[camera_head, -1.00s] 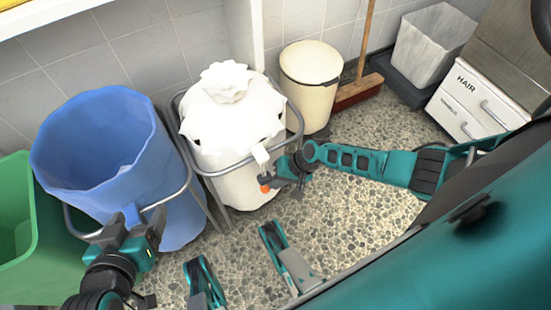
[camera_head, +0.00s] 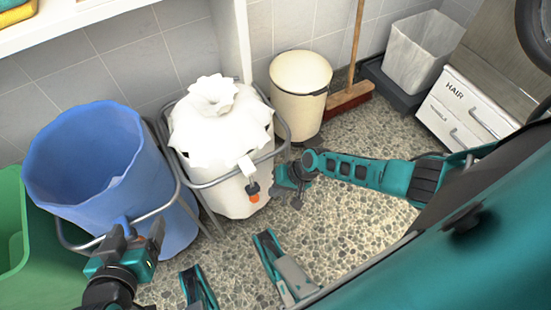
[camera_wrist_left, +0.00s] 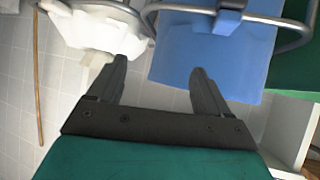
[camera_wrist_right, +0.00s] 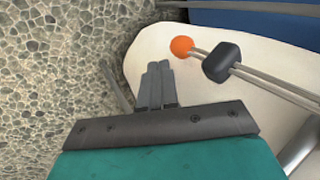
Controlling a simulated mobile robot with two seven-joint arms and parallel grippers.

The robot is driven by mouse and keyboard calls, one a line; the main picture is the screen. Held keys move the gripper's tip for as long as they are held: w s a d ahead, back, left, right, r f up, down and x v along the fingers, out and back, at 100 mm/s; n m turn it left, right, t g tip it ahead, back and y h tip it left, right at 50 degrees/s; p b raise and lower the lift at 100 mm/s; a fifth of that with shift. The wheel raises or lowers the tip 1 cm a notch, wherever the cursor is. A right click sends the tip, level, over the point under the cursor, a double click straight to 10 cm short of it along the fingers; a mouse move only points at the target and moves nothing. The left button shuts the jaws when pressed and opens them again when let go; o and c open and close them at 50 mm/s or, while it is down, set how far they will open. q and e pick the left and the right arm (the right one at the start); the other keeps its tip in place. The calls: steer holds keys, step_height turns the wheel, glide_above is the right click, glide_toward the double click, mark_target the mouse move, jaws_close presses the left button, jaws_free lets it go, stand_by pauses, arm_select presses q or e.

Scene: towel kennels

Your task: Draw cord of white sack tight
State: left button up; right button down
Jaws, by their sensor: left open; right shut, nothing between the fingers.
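The white sack (camera_head: 222,140) hangs in a metal-tube stand, its mouth gathered into a ruffled knot on top. A white tab, a black toggle (camera_head: 251,188) and an orange ball (camera_head: 254,198) are at its front right. In the right wrist view the double cord runs through the black toggle (camera_wrist_right: 220,62) to the orange ball (camera_wrist_right: 181,46). My right gripper (camera_head: 287,185) is shut and empty, just right of the ball and apart from it. My left gripper (camera_head: 140,236) is open and empty in front of the blue sack; its spread fingers show in the left wrist view (camera_wrist_left: 160,78).
The blue sack (camera_head: 95,165) stands open in its stand left of the white sack. A green bin (camera_head: 12,225) is at far left. A cream bin (camera_head: 298,95), a broom (camera_head: 350,97) and a drawer cabinet (camera_head: 465,110) stand behind to the right. Speckled floor is free in front.

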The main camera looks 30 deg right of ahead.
arm_select(q)
steer(key=r+p, duration=0.2)
steer(key=p, duration=0.1)
steer(key=a+r+p, duration=0.1)
steer(key=p, duration=0.1)
steer(key=shift+s+r, duration=0.15)
steer(key=shift+s, duration=0.2)
arm_select(e)
steer(key=v, duration=1)
steer(key=shift+d+r, duration=0.25)
steer(key=shift+r, duration=0.05)
arm_select(q)
steer(key=shift+d, duration=0.1)
arm_select(e)
steer(key=shift+d, duration=0.15)
